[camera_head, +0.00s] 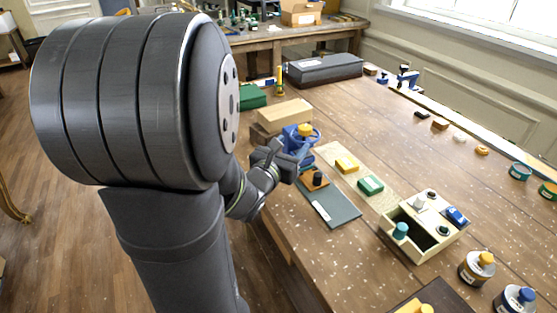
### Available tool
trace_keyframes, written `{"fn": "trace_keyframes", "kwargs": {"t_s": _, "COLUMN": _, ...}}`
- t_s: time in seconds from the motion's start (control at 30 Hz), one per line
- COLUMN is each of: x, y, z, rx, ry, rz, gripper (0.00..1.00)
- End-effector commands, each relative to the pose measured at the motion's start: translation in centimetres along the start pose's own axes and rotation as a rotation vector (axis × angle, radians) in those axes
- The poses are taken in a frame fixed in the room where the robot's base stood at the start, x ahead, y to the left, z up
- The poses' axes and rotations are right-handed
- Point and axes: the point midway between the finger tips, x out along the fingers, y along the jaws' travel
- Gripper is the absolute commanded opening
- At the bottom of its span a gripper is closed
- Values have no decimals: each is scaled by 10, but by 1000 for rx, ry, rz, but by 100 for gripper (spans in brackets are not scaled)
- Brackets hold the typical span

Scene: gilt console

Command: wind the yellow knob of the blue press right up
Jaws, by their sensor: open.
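The blue press (318,138) stands on the left part of the table, partly hidden behind my gripper. Its yellow knob (305,129) sits on top, above a blue ring-like part. My gripper (298,157) is open and close to the near side of the press, below the knob in the picture. My arm comes in from the left and hides part of the table edge. The fingertips are small and dark here, and I cannot tell whether they touch the press.
A grey-green mat (333,208) with an orange block and dark knob lies in front. Yellow (346,164) and green (370,185) blocks lie to the right. A cream box (430,251) stands farther right. A wooden block (284,114) is behind.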

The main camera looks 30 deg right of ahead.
Motion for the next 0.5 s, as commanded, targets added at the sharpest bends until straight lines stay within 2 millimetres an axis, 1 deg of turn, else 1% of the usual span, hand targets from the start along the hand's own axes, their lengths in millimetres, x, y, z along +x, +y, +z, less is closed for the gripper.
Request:
{"fn": "trace_keyframes", "kwargs": {"t_s": 0.03, "x": -13, "y": 1, "z": 0, "rx": 1, "ry": 1, "rz": 3, "gripper": 55}}
{"fn": "trace_keyframes", "kwargs": {"t_s": 0.1, "x": -28, "y": 1, "z": 0, "rx": 0, "ry": 1, "rz": 3, "gripper": 55}}
{"fn": "trace_keyframes", "kwargs": {"t_s": 0.2, "x": -45, "y": 1, "z": 0, "rx": 1, "ry": 1, "rz": 3, "gripper": 55}}
{"fn": "trace_keyframes", "kwargs": {"t_s": 0.33, "x": -58, "y": 0, "z": 0, "rx": 0, "ry": 2, "rz": 1, "gripper": 55}}
{"fn": "trace_keyframes", "kwargs": {"t_s": 0.5, "x": -65, "y": 0, "z": 0, "rx": -1, "ry": 1, "rz": 0, "gripper": 55}}
